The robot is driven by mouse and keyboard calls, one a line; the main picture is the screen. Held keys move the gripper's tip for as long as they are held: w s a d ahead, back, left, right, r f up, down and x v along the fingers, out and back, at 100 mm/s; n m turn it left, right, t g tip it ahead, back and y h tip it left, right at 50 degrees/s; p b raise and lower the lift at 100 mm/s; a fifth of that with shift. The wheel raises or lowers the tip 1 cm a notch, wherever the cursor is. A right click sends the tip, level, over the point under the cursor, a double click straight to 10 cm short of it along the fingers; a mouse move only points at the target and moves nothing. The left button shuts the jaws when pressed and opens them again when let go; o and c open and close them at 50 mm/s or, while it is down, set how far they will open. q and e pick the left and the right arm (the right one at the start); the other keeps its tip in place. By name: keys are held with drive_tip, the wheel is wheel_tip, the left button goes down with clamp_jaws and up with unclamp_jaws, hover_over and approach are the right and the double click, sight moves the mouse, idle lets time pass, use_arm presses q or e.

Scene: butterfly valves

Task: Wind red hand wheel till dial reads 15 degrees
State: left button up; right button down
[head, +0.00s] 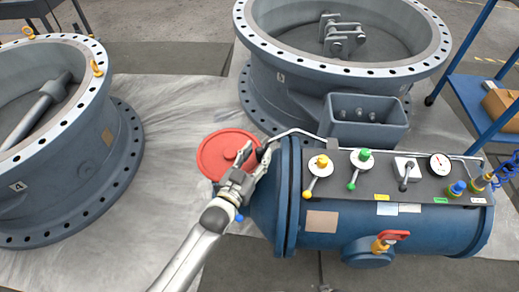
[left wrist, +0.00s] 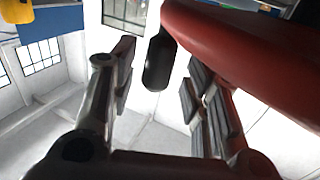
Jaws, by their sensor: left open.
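The red hand wheel (head: 212,158) is at the left end of the blue cylinder in the head view. Its red rim (left wrist: 255,45) fills the upper right of the left wrist view. A black handle (left wrist: 160,60) hangs beside the rim, between my open fingers as seen there; I cannot tell whether they touch it. My left gripper (head: 254,156) is over the right side of the wheel and hides part of it. It also shows in the left wrist view (left wrist: 160,95). A round white gauge (head: 440,165) is on the panel; its reading is too small to make out. My right gripper is not in view.
The blue cylinder (head: 340,228) carries a panel with yellow and green knobbed levers (head: 361,158). Large flanged valve bodies stand at the left (head: 110,165) and at the back (head: 330,85). A blue shelf frame (head: 475,95) is at the right. Bare grey sheet lies left of the wheel.

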use_arm(q)
drive_tip(key=v, duration=0.9)
drive_tip(key=shift+s+a, duration=0.15)
drive_tip(key=shift+s, duration=0.1)
